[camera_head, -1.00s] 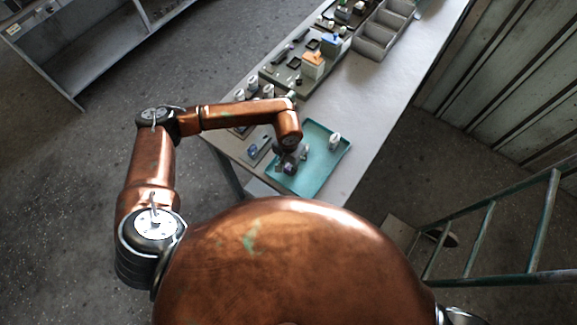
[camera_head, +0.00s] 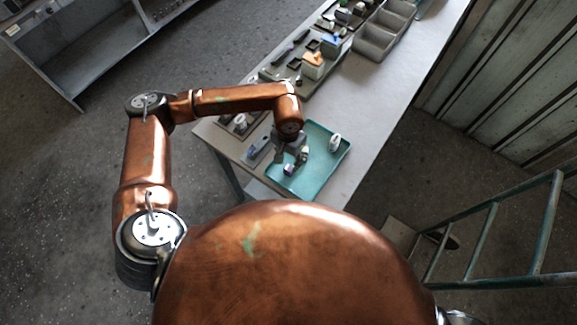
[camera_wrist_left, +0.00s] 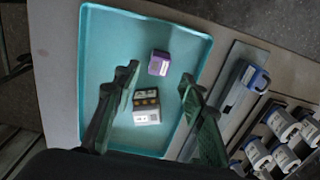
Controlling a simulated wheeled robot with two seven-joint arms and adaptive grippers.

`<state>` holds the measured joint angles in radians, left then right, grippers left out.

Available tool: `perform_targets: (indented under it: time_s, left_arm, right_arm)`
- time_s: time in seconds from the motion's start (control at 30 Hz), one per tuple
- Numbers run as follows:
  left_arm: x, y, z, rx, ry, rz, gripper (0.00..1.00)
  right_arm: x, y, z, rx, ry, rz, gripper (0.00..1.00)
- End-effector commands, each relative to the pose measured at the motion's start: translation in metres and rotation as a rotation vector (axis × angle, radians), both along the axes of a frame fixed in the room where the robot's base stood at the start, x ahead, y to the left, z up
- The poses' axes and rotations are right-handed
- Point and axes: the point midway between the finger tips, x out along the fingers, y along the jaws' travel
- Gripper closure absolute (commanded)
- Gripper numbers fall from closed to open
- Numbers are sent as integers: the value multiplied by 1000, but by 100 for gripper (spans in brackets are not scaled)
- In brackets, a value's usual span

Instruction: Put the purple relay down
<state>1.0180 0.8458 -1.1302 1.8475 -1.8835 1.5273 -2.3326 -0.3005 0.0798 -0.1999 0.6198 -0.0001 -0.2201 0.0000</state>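The purple relay (camera_wrist_left: 159,63) is a small block with a pale labelled face. It appears to rest on the floor of the teal tray (camera_wrist_left: 105,40). In the head view the relay (camera_head: 289,170) shows just below my left gripper (camera_head: 291,158), near the tray's (camera_head: 318,180) near-left side. In the wrist view my left gripper (camera_wrist_left: 160,75) is open, its dark fingers apart on either side of the relay and not touching it. A white-and-dark block with orange-yellow spots (camera_wrist_left: 146,108) lies in the same tray; its white side shows in the head view (camera_head: 334,142). My right gripper is not in view.
A blue-and-grey part (camera_wrist_left: 250,78) lies on a grey strip beside the tray, with several white-and-blue parts (camera_wrist_left: 283,124) in a rack beyond. Farther along the table are a board with parts (camera_head: 312,66) and grey bins (camera_head: 375,43). A green ladder (camera_head: 490,235) stands right.

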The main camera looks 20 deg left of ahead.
Motion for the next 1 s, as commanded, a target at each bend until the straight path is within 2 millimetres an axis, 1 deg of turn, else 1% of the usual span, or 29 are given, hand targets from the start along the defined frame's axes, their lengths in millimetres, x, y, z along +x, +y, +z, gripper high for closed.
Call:
perform_targets:
  time_s: [0.03, 0.1, 0.2, 0.33, 0.5, 1.0]
  left_arm:
    - [1, 1, 9, 1, -4, -1, 61]
    - [1, 0, 23, 1, -4, 0, 61]
    - [1, 0, 38, 0, -3, 0, 61]
    - [0, 0, 50, 1, -1, 0, 61]
    - [-1, 0, 55, 0, 1, 0, 61]
    - [-1, -1, 55, -3, 2, 1, 61]
  right_arm:
    - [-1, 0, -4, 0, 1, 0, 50]
    - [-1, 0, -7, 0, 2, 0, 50]
    - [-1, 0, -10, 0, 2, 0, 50]
    - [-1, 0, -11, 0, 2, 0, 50]
    - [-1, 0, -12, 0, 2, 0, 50]
    - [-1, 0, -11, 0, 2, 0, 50]
